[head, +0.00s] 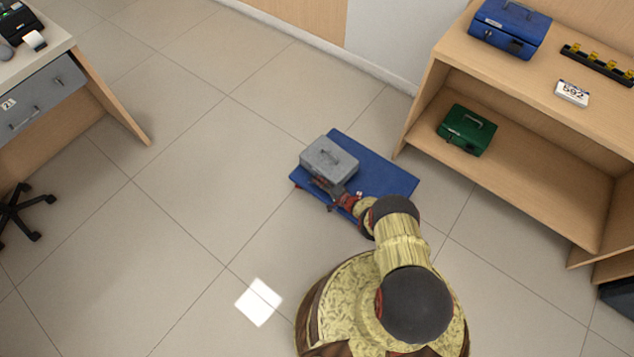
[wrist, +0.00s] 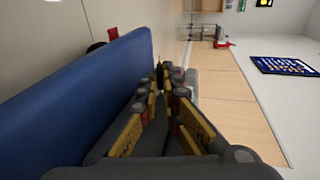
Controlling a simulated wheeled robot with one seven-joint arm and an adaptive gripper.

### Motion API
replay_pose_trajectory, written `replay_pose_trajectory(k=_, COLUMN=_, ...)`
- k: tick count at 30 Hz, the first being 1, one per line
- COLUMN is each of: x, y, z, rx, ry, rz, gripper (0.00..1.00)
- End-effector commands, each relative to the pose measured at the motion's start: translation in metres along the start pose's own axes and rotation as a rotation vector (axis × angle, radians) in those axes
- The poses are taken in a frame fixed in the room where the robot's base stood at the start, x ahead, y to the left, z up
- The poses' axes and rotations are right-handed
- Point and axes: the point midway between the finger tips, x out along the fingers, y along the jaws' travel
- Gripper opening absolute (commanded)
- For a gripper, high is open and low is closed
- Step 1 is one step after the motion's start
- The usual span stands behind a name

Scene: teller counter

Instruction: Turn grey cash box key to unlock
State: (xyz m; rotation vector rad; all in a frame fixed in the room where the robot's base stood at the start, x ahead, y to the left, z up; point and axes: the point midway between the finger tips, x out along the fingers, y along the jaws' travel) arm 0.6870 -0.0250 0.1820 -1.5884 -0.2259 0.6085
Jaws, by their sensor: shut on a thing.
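The grey cash box (head: 330,155), with a handle on its lid, stands on a blue platform (head: 385,178) low above the floor. Its lid looks closed. My gripper (head: 326,184) is at the box's near side, with the fingers against or very near its front. In the wrist view my gripper (wrist: 165,80) is turned on its side and its fingers are closed together on something small and dark at the tips, which I take to be the key. The key's angle and the lock are hidden by the fingers. The blue platform (wrist: 90,95) fills the left of the wrist view.
A wooden shelf unit (head: 500,130) at right holds a green cash box (head: 466,130) and, on top, a blue cash box (head: 510,27). A desk with a grey drawer (head: 40,97) and an office chair (head: 18,212) are at left. The floor between is clear.

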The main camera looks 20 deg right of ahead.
Motion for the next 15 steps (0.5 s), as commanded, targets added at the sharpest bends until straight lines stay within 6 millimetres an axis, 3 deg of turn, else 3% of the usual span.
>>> replay_pose_trajectory(k=5, x=0.0006, y=0.0004, z=0.0007, rx=0.0, ry=-0.001, rz=0.002, gripper=0.0)
replay_pose_trajectory(k=6, x=0.0006, y=0.0004, z=0.0008, rx=0.0, ry=-0.002, rz=0.002, gripper=0.07)
replay_pose_trajectory(k=15, x=0.0004, y=0.0002, z=0.0005, rx=0.0, ry=-0.001, rz=0.001, gripper=0.24)
